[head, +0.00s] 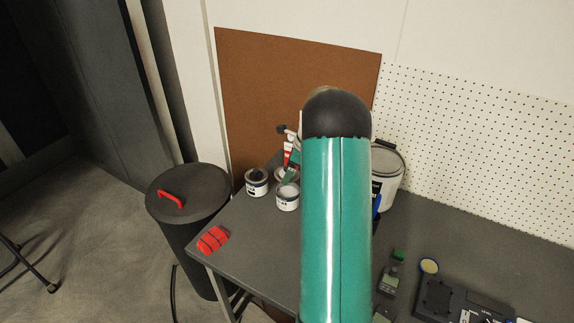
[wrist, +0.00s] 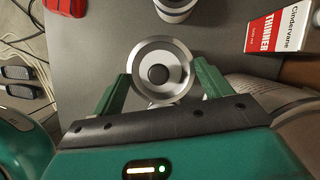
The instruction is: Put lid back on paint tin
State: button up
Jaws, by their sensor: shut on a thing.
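A small white tin (wrist: 174,9) stands just beyond the lid at the top of that view. In the head view, small paint tins stand near the table's far left corner, one with a dark top (head: 257,184) and one with a pale top (head: 288,198). My arm hides most of my gripper there.
A red and white thinner box (wrist: 277,28) stands right of the lid. A large white bucket (head: 388,175) stands behind my arm. A red object (head: 212,239) lies at the table's left edge, near a dark bin (head: 190,215). The front left tabletop (head: 255,245) is clear.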

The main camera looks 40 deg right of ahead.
jog(key=shift+d, duration=0.15)
jog(key=shift+d+f, duration=0.1)
jog(key=shift+f, duration=0.15)
jog(key=shift+s+f, duration=0.1)
jog(key=shift+f, duration=0.45)
notch_tip(320, 180, down, 2)
jog(key=shift+f, duration=1.45)
jog(key=shift+f, duration=0.15)
dwell(0.7)
jog(key=o, duration=1)
jog(key=shift+c, duration=0.2)
